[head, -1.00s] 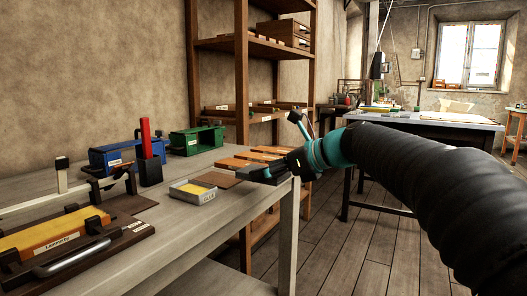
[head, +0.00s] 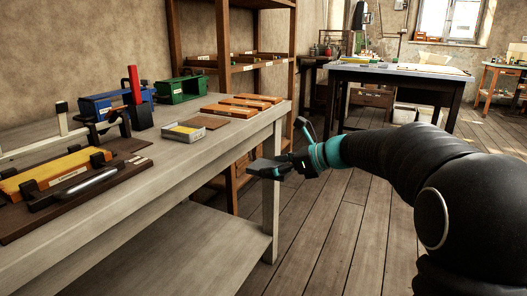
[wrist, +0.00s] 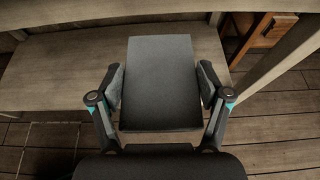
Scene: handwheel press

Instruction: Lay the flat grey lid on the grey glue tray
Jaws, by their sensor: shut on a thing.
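The flat grey lid (wrist: 160,70) is a dark, plain rectangle between the two fingers of my gripper (wrist: 160,88) in the wrist view. My gripper is shut on its left and right edges. In the head view the lid (head: 262,167) sticks out to the left from my gripper (head: 281,166), roughly level. It is out in front of the bench's front edge, lower than the bench top. The grey glue tray (head: 186,135) stands on the bench near that edge, up and left of the lid. It is uncovered, with yellow inside and a pale label on its front.
The grey bench (head: 150,165) has a lower shelf (head: 190,245). A brown plate (head: 205,121) lies right of the tray, with several orange blocks (head: 228,110) behind. A red-handled upright (head: 134,85), blue box (head: 100,105) and green box (head: 181,90) stand behind. A bench leg (head: 271,200) is close to my gripper.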

